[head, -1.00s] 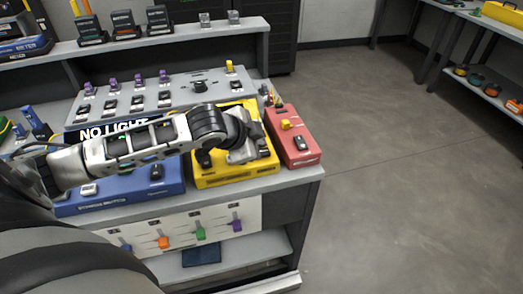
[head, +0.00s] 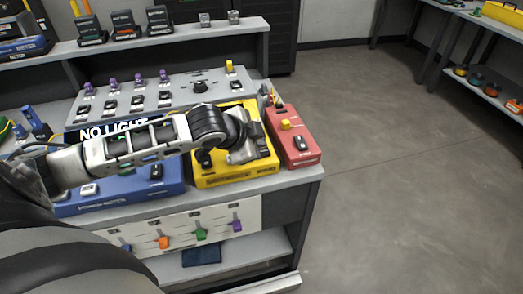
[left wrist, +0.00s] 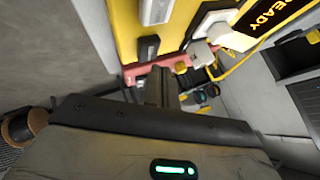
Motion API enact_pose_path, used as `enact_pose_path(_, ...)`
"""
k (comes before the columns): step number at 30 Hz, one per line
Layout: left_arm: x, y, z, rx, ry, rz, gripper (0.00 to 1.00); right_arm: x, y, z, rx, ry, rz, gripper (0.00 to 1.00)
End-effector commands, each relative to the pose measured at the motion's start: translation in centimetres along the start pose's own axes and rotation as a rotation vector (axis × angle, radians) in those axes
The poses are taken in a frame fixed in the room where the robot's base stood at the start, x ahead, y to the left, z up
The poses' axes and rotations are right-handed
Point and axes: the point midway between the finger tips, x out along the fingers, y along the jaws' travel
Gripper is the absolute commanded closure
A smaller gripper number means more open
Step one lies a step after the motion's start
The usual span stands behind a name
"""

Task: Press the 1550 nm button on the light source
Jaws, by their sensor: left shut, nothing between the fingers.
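A red box (head: 283,113), which I take to be the light source, sits at the right end of the bench. It has a yellow knob (head: 285,124) and a black button (head: 301,143) on top; its lettering is too small to read. The red box also shows in the left wrist view (left wrist: 155,66), beyond my fingers. My left gripper (head: 243,152) is over the yellow device (head: 262,170), left of the red box. Its fingers (left wrist: 158,88) are shut with nothing between them, and they hide part of the red box. My right gripper is not in view.
A blue device (head: 130,194) sits left of the yellow one, under my left arm. A grey panel with switches and purple knobs (head: 180,85) stands behind. The yellow device's screen (left wrist: 270,18) reads READY. Open floor (head: 400,180) lies to the right of the bench.

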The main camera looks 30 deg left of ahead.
Motion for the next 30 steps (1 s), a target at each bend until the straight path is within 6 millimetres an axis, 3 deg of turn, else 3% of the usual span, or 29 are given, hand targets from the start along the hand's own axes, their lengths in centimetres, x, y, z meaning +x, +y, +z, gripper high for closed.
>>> enact_pose_path(30,0.62,0.46,0.45,0.000,0.000,0.000,1.00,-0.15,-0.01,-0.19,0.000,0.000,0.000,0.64)
